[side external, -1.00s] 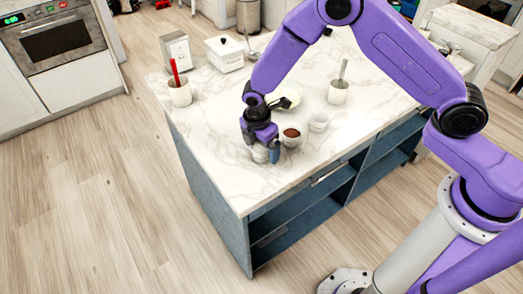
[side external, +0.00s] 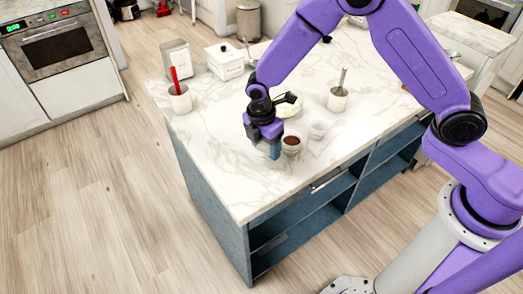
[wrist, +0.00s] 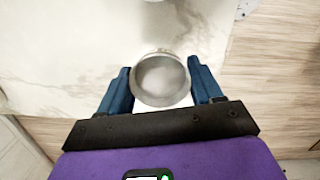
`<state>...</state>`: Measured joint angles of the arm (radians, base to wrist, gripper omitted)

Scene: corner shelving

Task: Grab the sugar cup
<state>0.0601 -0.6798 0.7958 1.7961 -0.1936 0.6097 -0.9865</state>
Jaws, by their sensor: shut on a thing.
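The sugar cup (wrist: 161,80) is a small round clear-looking cup with whitish content, seen from above in the wrist view. It sits between the two blue fingers of my gripper (wrist: 161,88), which is shut on it. In the side external view my gripper (side external: 265,150) is low over the near part of the marble counter, and its fingers mostly hide the cup. The cup seems slightly above the counter.
A cup with brown content (side external: 291,145) stands close to the right of my gripper, with a pale cup (side external: 318,130) beyond it. A white cup with a utensil (side external: 338,101), a cup with a red utensil (side external: 181,101) and a white box (side external: 225,65) stand farther back on the counter (side external: 215,150).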

